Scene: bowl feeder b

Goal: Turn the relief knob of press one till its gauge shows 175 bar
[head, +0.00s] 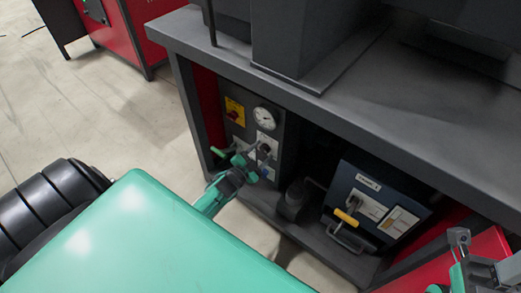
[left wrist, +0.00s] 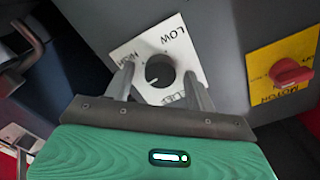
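The relief knob (left wrist: 159,70) is a dark round knob with a pale mark, on a white plate (left wrist: 178,42) lettered LOW and HIGH. My left gripper (left wrist: 161,86) is open, with one finger on each side of the knob and gaps showing between. In the head view my left gripper (head: 254,156) is at the press's dark control panel, hiding part of the plate. The gauge (head: 266,117) is a white dial above it; its reading is too small to make out. My right gripper (head: 460,240) is at the lower right edge, its finger opening unclear.
A red switch on a yellow plate (head: 234,112) sits left of the gauge; it also shows in the left wrist view (left wrist: 291,72). A blue-grey box with a yellow-handled lever (head: 346,217) stands to the right. The press's grey table edge (head: 237,70) overhangs the panel.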

